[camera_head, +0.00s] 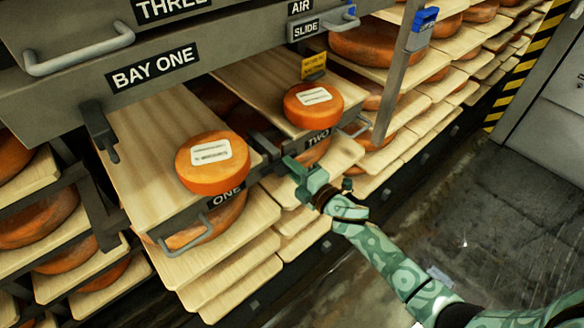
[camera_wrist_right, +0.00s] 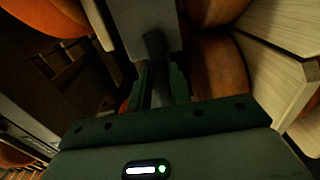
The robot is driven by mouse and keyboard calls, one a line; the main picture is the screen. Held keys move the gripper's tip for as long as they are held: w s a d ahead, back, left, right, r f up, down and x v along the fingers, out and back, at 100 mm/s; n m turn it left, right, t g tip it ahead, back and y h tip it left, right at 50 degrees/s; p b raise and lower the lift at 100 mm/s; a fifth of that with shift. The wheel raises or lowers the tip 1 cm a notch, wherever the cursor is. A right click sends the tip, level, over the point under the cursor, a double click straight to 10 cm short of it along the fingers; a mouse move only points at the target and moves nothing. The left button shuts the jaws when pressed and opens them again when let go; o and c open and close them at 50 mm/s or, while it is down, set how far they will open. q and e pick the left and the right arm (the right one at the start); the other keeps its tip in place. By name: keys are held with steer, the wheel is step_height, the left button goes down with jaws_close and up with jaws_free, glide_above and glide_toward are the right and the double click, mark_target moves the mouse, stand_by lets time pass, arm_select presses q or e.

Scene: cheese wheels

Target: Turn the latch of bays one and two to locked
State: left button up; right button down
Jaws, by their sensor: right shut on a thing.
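The bay one shelf, with its ONE label (camera_head: 227,195), is at the middle left, and bay two with its TWO label (camera_head: 319,137) is to its right. A dark latch lever (camera_head: 98,130) hangs down at bay one's upper left. My right gripper (camera_head: 291,168) is at the front between the two bays, just left of bay two's front. In the right wrist view its fingers (camera_wrist_right: 159,88) are shut on a dark latch lever (camera_wrist_right: 155,45) on a grey post. In the head view the gripper mostly hides this lever. My left gripper is not in view.
Orange cheese wheels with white labels sit on bay one (camera_head: 212,163) and bay two (camera_head: 313,105). Bar handles (camera_head: 188,240) stick out at the front. A grey beam with a BAY ONE sign (camera_head: 155,68) runs above. Dark floor (camera_head: 480,190) lies open at right.

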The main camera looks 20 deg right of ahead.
steer(key=c, duration=1.4)
jaws_free()
steer(key=shift+f, duration=0.1)
steer(key=shift+o, duration=0.2)
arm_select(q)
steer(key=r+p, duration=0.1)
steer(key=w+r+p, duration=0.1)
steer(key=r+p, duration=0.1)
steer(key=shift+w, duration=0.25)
arm_select(e)
steer(key=v, duration=1.6)
steer(key=shift+s, duration=0.2)
